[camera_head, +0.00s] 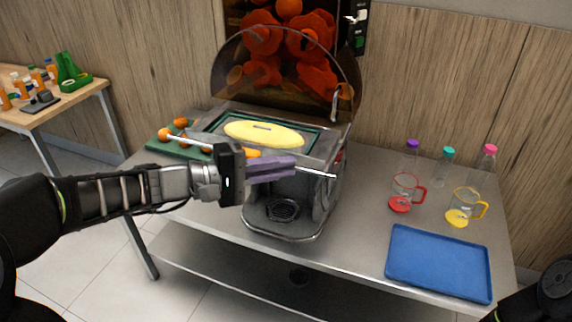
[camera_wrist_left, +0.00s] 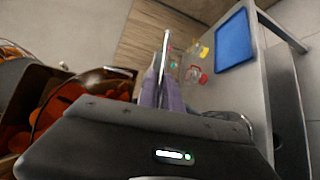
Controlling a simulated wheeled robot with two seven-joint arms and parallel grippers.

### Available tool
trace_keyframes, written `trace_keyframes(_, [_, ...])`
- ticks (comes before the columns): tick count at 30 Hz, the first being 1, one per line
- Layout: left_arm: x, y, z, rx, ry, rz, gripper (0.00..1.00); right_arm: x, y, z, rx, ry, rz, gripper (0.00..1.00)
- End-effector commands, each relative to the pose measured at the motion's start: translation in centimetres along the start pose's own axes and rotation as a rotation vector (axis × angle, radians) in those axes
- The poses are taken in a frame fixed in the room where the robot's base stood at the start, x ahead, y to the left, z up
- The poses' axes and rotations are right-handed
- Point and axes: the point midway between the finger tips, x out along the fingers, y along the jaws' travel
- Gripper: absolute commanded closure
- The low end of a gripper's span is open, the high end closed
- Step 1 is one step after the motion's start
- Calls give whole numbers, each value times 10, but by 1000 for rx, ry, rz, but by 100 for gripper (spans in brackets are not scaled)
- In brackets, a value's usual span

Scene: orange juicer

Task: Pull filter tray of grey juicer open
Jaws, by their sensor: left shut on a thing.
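The grey juicer (camera_head: 325,190) stands on the metal table, with an orange mechanism behind its raised dark clear cover. Its filter tray (camera_head: 214,124) has a dark green rim and a yellow oval piece (camera_head: 250,132) in it. A long metal handle bar (camera_head: 320,173) runs across the tray's front. My left gripper (camera_head: 292,166), with purple fingers, is shut on this bar near its middle. In the left wrist view the bar (camera_wrist_left: 165,45) sticks out beyond the purple fingers (camera_wrist_left: 160,92). The fingers hide the gripped part of the bar. My right gripper is out of view.
A blue tray (camera_head: 438,264) lies at the table's front right. A red-handled cup (camera_head: 405,188), a yellow-handled cup (camera_head: 466,204) and capped bottles (camera_head: 443,168) stand behind it. Oranges lie on a green board (camera_head: 160,149) left of the juicer. A wooden table (camera_head: 60,105) stands far left.

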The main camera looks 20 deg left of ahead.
Motion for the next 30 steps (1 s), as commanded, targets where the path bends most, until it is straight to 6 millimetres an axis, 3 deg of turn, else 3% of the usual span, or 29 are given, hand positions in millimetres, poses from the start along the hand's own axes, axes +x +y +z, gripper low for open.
trace_keyframes(5, [0,-1,0,-3,0,-3,100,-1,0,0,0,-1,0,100])
trace_keyframes(6, [0,-1,0,-2,0,-3,91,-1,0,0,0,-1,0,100])
trace_keyframes(14, [0,-1,0,-2,0,-2,70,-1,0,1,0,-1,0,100])
trace_keyframes(23, [-2,-1,-1,-1,1,-2,70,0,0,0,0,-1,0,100])
trace_keyframes(30, [-28,-1,-1,0,4,-1,70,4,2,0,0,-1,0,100])
